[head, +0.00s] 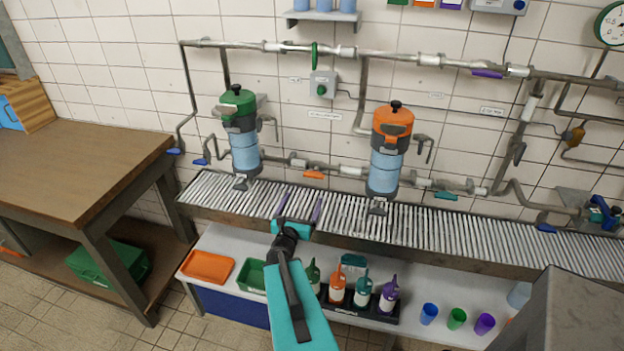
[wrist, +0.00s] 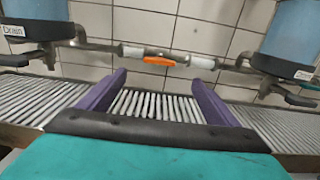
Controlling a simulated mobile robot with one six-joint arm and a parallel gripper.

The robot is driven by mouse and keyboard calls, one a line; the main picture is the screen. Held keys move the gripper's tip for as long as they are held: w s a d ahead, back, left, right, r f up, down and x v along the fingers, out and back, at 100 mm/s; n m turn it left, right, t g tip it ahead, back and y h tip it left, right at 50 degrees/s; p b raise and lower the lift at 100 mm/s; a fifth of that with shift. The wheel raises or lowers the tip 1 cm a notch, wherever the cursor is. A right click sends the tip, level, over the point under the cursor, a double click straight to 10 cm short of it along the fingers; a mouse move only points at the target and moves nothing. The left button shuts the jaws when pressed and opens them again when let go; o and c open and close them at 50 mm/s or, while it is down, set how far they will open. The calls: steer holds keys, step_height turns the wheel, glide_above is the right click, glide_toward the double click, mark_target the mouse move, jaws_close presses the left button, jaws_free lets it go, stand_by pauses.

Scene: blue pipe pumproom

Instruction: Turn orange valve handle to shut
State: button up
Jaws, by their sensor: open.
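The orange valve handle (head: 314,174) sits on the lower wall pipe, between the green-topped and the orange-topped canisters. It lies roughly along the pipe. In the wrist view the handle (wrist: 158,61) shows ahead, slightly left of the middle, beyond my fingertips. My gripper (head: 299,203) is teal with purple fingers. It is open and empty, above the slatted rack, in front of and below the handle and apart from it.
The green-topped canister (head: 241,135) stands left and the orange-topped canister (head: 389,145) right of the handle. A teal handle (head: 446,195) and blue handles are on the same pipework. The slatted rack (head: 450,233) runs below. Bottles and cups stand on the lower shelf.

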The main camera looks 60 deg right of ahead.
steer(key=shift+d+f+b, duration=0.15)
steer(key=shift+d+b, duration=0.05)
steer(key=shift+b, duration=0.2)
steer(key=b, duration=1.6)
glide_toward(313, 176)
steer(key=x, duration=0.2)
steer(key=shift+w+d+f, duration=0.1)
steer(key=shift+d, duration=0.25)
steer(key=shift+p+x, duration=0.75)
steer(key=shift+x, duration=1.95)
steer(key=shift+c, duration=0.4)
steer(key=c, duration=1)
